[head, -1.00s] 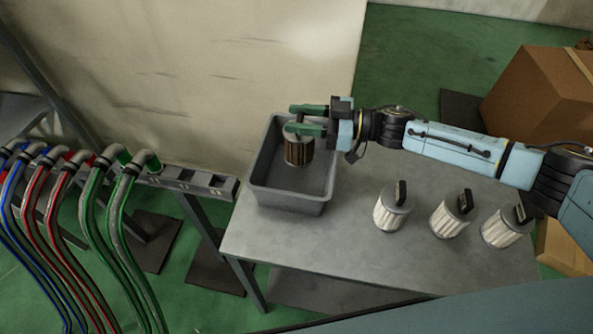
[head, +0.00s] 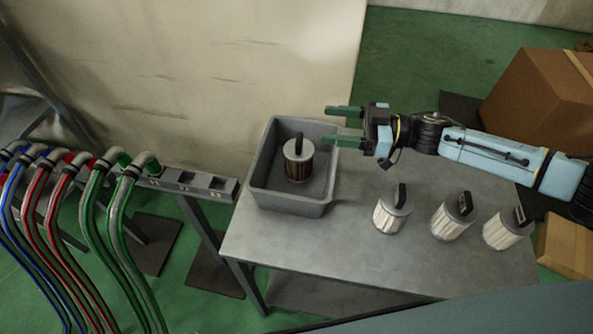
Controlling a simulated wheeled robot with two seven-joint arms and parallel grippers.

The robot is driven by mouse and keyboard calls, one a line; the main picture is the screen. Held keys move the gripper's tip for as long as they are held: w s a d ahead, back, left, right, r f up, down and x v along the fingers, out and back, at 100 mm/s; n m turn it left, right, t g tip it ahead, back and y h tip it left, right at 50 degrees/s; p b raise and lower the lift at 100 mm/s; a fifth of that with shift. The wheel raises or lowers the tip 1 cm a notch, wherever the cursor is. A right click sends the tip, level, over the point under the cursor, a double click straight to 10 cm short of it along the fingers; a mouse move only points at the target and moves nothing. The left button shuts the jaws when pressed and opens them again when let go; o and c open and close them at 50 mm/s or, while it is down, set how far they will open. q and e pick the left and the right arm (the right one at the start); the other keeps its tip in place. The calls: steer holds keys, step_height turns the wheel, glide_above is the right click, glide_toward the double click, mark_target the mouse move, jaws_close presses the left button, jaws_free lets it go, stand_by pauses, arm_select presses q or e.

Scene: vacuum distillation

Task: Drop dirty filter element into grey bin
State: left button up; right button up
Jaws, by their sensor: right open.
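The dirty filter element (head: 298,167), brown and pleated with a grey cap and black handle, stands upright inside the grey bin (head: 290,199). The bin sits at the left end of the grey table. My right gripper (head: 328,126) is open and empty, with green fingers pointing left. It is above the bin's right rim and apart from the filter. My left gripper is not in view.
Three clean white filters (head: 391,212) with black handles stand on the grey table (head: 330,245) to the right of the bin. Colored hoses (head: 95,230) run at the left. Cardboard boxes (head: 540,95) are at the right.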

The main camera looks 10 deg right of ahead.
steer(key=v, duration=0.6)
stand_by(0.3)
